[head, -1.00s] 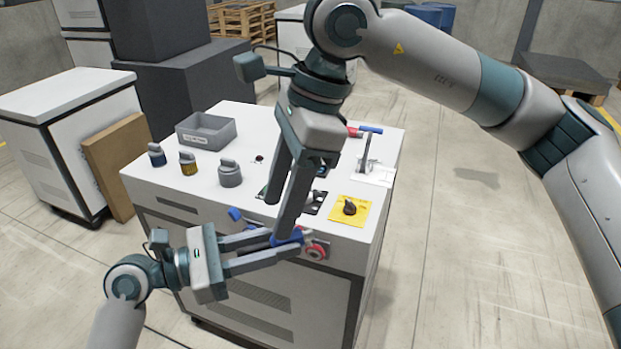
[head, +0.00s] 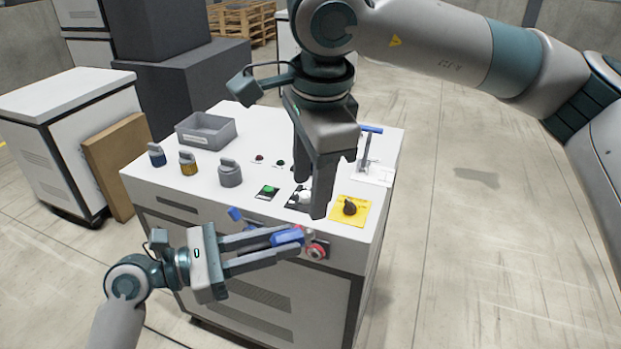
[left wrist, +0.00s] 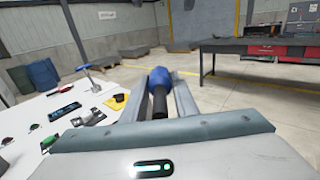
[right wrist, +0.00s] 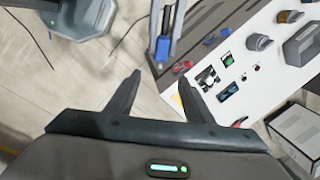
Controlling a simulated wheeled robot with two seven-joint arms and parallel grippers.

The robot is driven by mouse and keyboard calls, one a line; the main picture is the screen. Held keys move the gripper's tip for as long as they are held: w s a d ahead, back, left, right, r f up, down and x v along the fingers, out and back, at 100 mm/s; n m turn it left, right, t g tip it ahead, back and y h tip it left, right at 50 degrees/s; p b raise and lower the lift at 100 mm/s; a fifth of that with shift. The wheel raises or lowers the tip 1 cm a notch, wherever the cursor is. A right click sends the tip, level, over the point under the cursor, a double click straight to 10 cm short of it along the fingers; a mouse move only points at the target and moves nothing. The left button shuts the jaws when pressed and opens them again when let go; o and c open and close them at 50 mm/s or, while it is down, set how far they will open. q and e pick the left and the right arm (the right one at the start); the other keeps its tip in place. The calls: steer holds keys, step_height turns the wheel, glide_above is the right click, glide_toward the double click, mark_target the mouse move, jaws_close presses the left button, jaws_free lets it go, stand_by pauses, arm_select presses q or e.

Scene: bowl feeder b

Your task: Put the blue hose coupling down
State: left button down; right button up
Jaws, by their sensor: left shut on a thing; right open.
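The blue hose coupling (head: 287,237) is between the fingers of my left gripper (head: 285,240), which is shut on it just in front of the white cabinet's front edge. In the left wrist view the coupling (left wrist: 157,82) shows a blue body with a dark stub toward the palm. My right gripper (head: 315,205) is open and empty, apart from the coupling, above the front of the cabinet top. In the right wrist view the coupling (right wrist: 163,47) shows beyond the open fingers.
The white cabinet top (head: 262,142) carries a grey bin (head: 207,132), several knobbed parts such as a grey one (head: 230,175), a yellow plate with a black knob (head: 349,208) and a blue-handled lever (head: 369,130). A red button (head: 316,251) is on the front near the coupling.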

mark_target(306, 232)
steer(key=f, duration=0.3)
steer(key=w+f, duration=0.1)
steer(key=f, duration=0.3)
steer(key=w+f, duration=0.1)
steer(key=f, duration=0.3)
steer(key=shift+a+f, duration=0.1)
steer(key=shift+a, duration=0.3)
steer(key=c, duration=1.2)
arm_select(q)
steer(key=c, duration=1.3)
jaws_free()
steer(key=shift+c, duration=0.2)
steer(key=shift+a, duration=0.1)
steer(key=v, duration=1.1)
steer(key=shift+s+a, duration=0.2)
steer(key=shift+a, duration=0.15)
